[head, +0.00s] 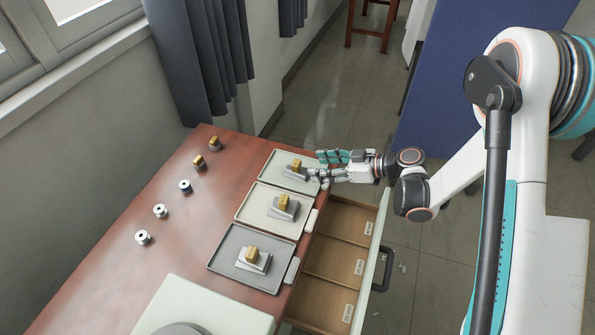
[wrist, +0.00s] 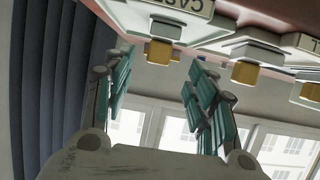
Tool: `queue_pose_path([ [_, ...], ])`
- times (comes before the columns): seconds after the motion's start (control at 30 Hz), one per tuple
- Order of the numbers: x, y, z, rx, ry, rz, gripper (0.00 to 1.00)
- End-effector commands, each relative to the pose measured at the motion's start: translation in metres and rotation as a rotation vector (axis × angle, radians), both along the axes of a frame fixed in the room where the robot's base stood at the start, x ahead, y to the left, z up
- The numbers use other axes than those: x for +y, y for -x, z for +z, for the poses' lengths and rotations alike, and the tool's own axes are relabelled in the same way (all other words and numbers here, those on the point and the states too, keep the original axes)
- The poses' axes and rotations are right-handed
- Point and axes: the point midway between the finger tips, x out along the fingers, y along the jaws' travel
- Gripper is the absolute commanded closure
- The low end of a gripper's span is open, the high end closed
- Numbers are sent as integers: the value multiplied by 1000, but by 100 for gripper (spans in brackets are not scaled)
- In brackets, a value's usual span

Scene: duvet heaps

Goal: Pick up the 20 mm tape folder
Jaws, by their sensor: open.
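Three tape folders, each a yellow-gold block on a grey metal plate, sit one per tray on the desk: a far one (head: 297,167), a middle one (head: 284,203) and a near one (head: 252,256). I cannot read which is 20 mm. My gripper (head: 318,167) is open and empty at the right edge of the far tray (head: 273,176), its teal fingers pointing left towards the far folder. In the upside-down wrist view, the far folder (wrist: 159,51) shows between the fingertips (wrist: 158,66), with the other two to its right.
Several small spools and gold-topped pieces (head: 185,186) stand along the desk's left side. An open drawer (head: 333,257) with labelled compartments juts out below the trays. A pale board (head: 205,305) lies at the near end. Grey curtains (head: 205,60) hang behind the desk.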

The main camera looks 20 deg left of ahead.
Motion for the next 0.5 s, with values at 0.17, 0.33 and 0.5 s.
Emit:
queue_pose_path([
  [0.17,24,-2,-11,1,1,2,48],
  [0.33,31,-3,-13,1,1,-1,48],
  [0.5,46,-4,-16,1,1,2,48],
])
